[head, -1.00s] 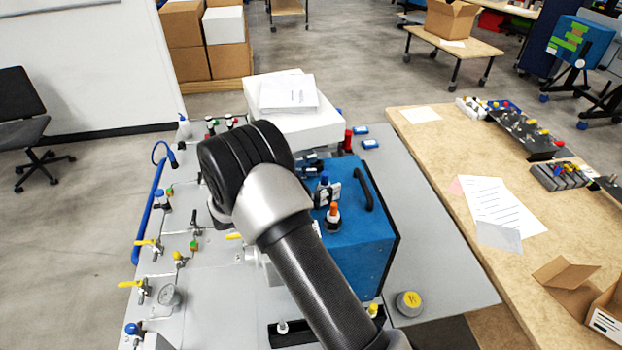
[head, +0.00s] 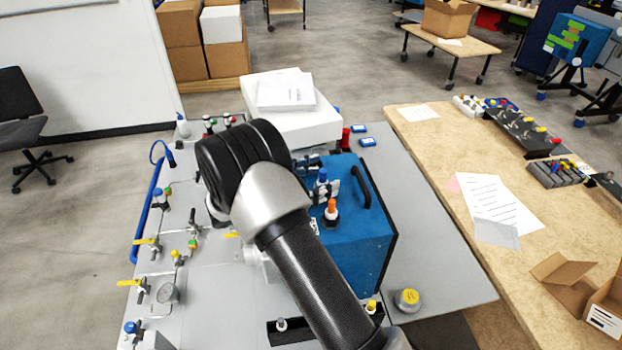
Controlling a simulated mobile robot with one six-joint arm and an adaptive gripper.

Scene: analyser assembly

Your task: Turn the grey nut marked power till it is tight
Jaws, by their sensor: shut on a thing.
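The blue analyser box (head: 365,250) stands on the grey bench right of centre, with a black handle (head: 361,188) on top. Blue-topped and orange-topped fittings (head: 331,210) stand on its top. My arm crosses in front of its left side and hides that face. I cannot make out the grey nut marked power in this view. My gripper is hidden behind my arm's black and silver wrist joints, so neither its fingers nor what they touch can be seen.
Yellow-handled valves (head: 141,287), a round gauge (head: 168,293) and small fittings line the left of the grey bench (head: 440,255). A white box (head: 300,125) with papers stands behind the analyser. A yellow-capped part (head: 407,299) sits front right. A wooden table (head: 455,150) adjoins on the right.

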